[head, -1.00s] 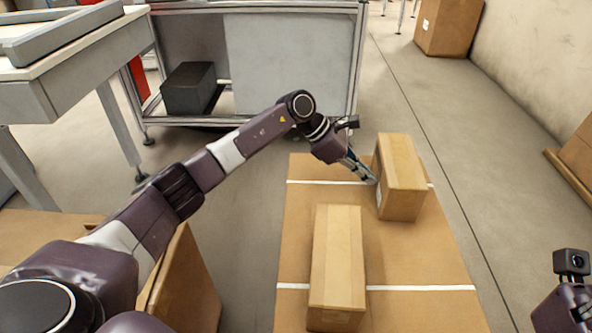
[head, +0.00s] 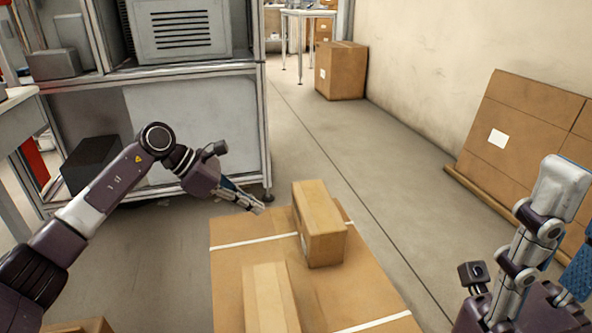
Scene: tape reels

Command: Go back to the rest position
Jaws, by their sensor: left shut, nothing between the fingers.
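My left gripper (head: 258,207) is shut and empty, with its thin fingers pointing right and down. It is just left of the far cardboard box (head: 319,224), and a small gap shows between them. My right gripper (head: 570,222) is large and close at the lower right, with its fingers pointing up. A gap shows between its near finger and the blue pad of the other, which the picture edge cuts off. I see nothing held there.
A second box (head: 270,298) lies nearer on the brown surface with white lines (head: 230,262). A metal-framed rack (head: 265,130) stands behind my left arm. Large cardboard (head: 520,125) leans on the right wall; another box (head: 341,70) stands farther back. Floor between is clear.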

